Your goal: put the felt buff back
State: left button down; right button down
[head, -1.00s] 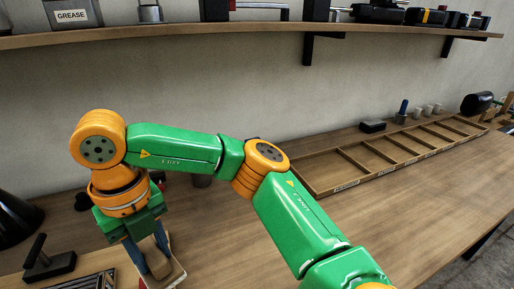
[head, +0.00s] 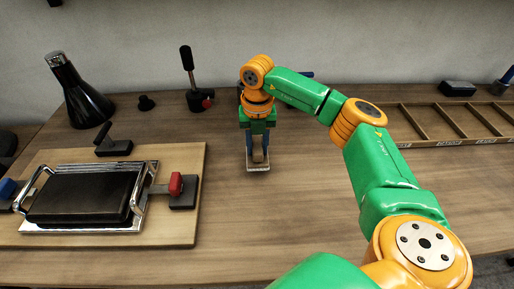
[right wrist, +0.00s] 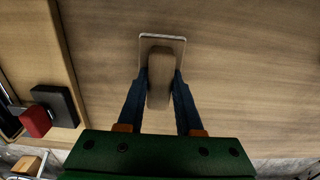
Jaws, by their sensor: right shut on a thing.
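My right gripper (head: 258,148) points down over the wooden bench in the middle of the head view. It is shut on the felt buff (head: 258,168), which has a brown wooden grip and a thin pale flat base. In the right wrist view the blue fingers (right wrist: 158,100) clasp both sides of the grip, and the base of the buff (right wrist: 172,38) shows beyond. I cannot tell whether the base touches the bench. A long divided wooden tray (head: 416,121) with labels on its front edge lies at the back right. My left gripper is not in view.
A board (head: 188,230) at the left carries a chrome-framed black pad (head: 85,196) and a red-knobbed clamp (head: 182,190). The bench between board and tray is mostly clear.

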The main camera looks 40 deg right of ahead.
aim_at(257, 145)
jog(key=shift+a+f, duration=0.15)
jog(key=shift+f, duration=0.95)
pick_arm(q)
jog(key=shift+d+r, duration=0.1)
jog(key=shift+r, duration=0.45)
pick_arm(e)
jog(key=shift+f, duration=0.1)
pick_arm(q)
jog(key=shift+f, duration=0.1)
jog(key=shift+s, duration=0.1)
pick_arm(e)
jog(key=c, duration=0.6)
grip_release()
jog(key=shift+f, duration=0.1)
jog(key=shift+r, duration=0.3)
notch_tip(257, 145, up, 12)
jog(key=shift+f+b, duration=0.1)
jog(key=shift+b, duration=0.5)
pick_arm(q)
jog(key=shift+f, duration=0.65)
